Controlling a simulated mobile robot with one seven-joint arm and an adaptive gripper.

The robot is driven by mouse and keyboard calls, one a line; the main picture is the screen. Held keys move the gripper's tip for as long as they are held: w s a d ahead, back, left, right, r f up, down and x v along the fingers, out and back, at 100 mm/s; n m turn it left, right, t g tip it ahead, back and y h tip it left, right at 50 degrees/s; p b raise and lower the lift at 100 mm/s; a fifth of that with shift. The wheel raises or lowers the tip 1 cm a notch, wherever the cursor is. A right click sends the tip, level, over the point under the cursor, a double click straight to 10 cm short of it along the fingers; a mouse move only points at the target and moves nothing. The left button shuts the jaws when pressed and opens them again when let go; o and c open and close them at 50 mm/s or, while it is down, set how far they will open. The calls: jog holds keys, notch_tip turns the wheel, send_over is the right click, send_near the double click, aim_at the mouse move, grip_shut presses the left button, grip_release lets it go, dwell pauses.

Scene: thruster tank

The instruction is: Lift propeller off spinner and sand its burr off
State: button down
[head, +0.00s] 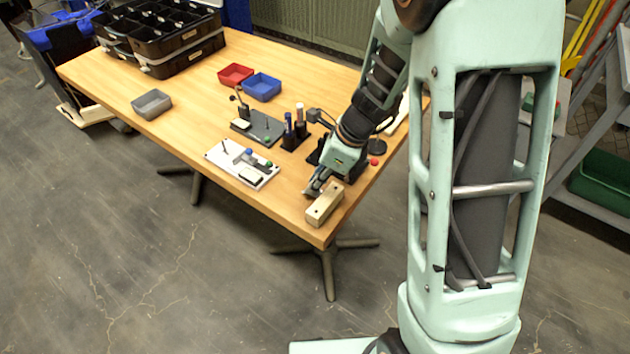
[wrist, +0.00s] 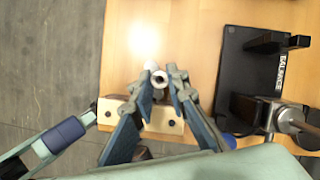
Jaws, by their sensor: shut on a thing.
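My gripper (head: 314,190) is low over the near corner of the table, beside a pale wooden block (head: 324,204). In the wrist view my gripper (wrist: 161,80) has its blue-padded fingers closed around a small part with a grey ring-shaped hub and a whitish end, which I take to be the propeller (wrist: 158,77). The fingers hide much of it, and no burr can be made out. The block (wrist: 158,117) lies behind the fingers, with dark holes in its face. I cannot tell whether the propeller touches it. A black stand marked BALANCE (wrist: 250,75), possibly the spinner, is at the right, apart from the gripper.
A white board (head: 225,160) and a dark board (head: 268,126) with small fittings stand left of my arm. Red (head: 235,74), blue (head: 262,86) and grey (head: 152,104) bins are farther off. The table's near edge is close to the block. The left tabletop has free room.

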jog(key=shift+s+a, duration=0.4)
jog(key=shift+s, duration=0.15)
jog(key=shift+s+a, duration=0.45)
jog(key=shift+s, duration=0.05)
jog(key=shift+s+a, duration=0.1)
jog(key=shift+s+a+p, duration=0.25)
jog(key=shift+s+p, duration=0.05)
jog(key=shift+s, duration=0.15)
jog(key=shift+w+d, duration=0.1)
jog(key=shift+w, duration=0.05)
jog(key=shift+w+d, duration=0.35)
jog(key=shift+w, duration=0.1)
jog(key=shift+w+d+p, duration=0.3)
jog(key=shift+w+d, duration=0.1)
jog(key=shift+w, duration=0.15)
